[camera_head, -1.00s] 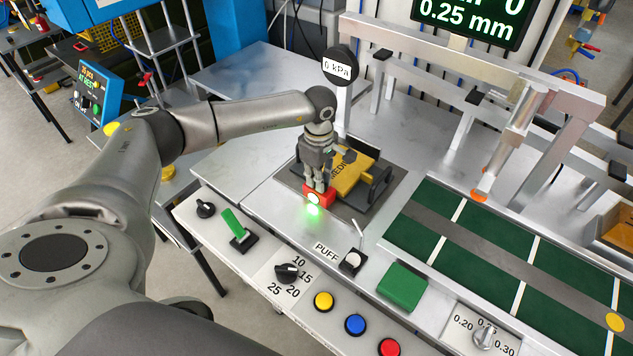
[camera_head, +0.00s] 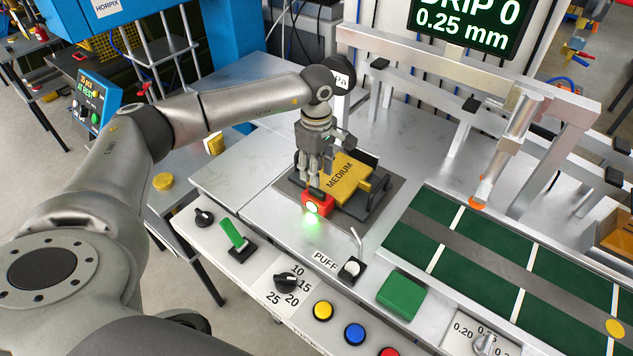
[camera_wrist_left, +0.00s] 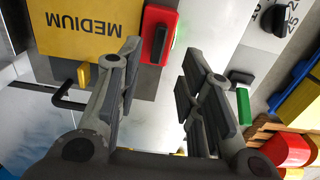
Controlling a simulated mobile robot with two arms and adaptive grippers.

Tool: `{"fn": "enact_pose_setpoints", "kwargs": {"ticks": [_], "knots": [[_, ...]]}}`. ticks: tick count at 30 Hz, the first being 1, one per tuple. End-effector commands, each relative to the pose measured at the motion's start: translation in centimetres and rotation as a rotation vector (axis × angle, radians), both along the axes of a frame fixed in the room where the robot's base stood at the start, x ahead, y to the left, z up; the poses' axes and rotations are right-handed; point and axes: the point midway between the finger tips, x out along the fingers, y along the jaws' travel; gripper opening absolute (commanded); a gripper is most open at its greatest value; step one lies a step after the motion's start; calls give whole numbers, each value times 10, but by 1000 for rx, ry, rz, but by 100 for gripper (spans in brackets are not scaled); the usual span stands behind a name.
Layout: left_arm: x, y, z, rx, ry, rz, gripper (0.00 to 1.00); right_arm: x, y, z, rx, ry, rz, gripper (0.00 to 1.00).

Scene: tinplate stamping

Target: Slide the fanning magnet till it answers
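The fanning magnet appears to be a red block (camera_head: 318,205) with a lit green lamp on its front. It stands at the near edge of a yellow stack marked MEDIUM (camera_head: 346,178) in a dark holder. In the left wrist view the red block (camera_wrist_left: 158,36) lies beside the yellow MEDIUM face (camera_wrist_left: 85,30), just beyond the fingertips. My left gripper (camera_head: 317,180) points down over the block. The left wrist view shows its fingers (camera_wrist_left: 158,70) spread, with nothing held between them. Contact with the block cannot be told. My right gripper is out of view.
A front panel carries a green lever (camera_head: 234,236), a black dial (camera_head: 286,282), a PUFF switch (camera_head: 351,269) and coloured buttons. A green block (camera_head: 401,296) sits beside a green conveyor (camera_head: 480,255). A screen (camera_head: 468,28) reads DRIP 0 and 0.25 mm.

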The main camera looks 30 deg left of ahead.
Motion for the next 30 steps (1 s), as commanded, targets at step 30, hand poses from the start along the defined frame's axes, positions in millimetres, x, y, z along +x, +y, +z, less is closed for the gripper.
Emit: {"fn": "enact_pose_setpoints", "kwargs": {"ticks": [30], "knots": [[0, 0, 54, 1, 1, 1, 35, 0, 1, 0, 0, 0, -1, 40]]}}
